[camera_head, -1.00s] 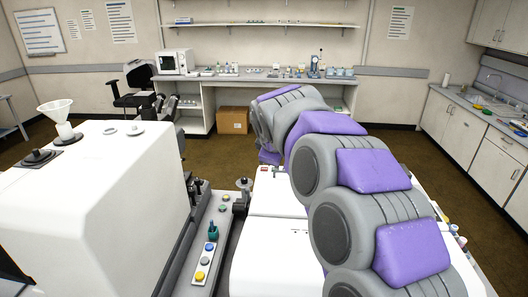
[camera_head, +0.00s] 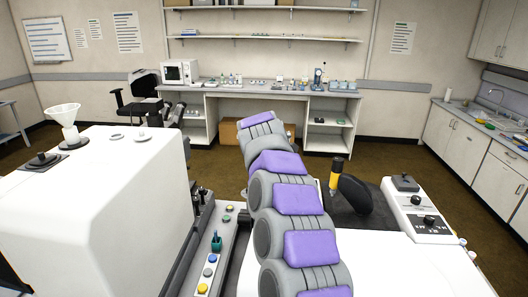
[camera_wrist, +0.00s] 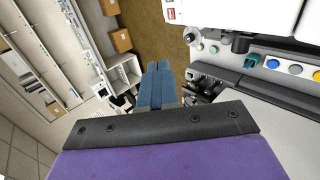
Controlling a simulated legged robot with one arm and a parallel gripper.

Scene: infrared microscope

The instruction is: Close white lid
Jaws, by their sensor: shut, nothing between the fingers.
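A broad white flat cover (camera_head: 390,266) lies under and to the right of my arm in the head view; I take it to be the white lid, but cannot tell for sure. Its hinge is not visible. In the wrist view a white panel (camera_wrist: 225,10) with a small red label is at the top right. My gripper (camera_wrist: 158,75) shows there with its blue fingers together and empty, apart from the panel. In the head view my arm hides the gripper.
A tall white housing (camera_head: 115,215) with a funnel (camera_head: 64,118) stands left. A strip of coloured buttons (camera_head: 208,265) runs between it and my arm. Brown floor is free behind.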

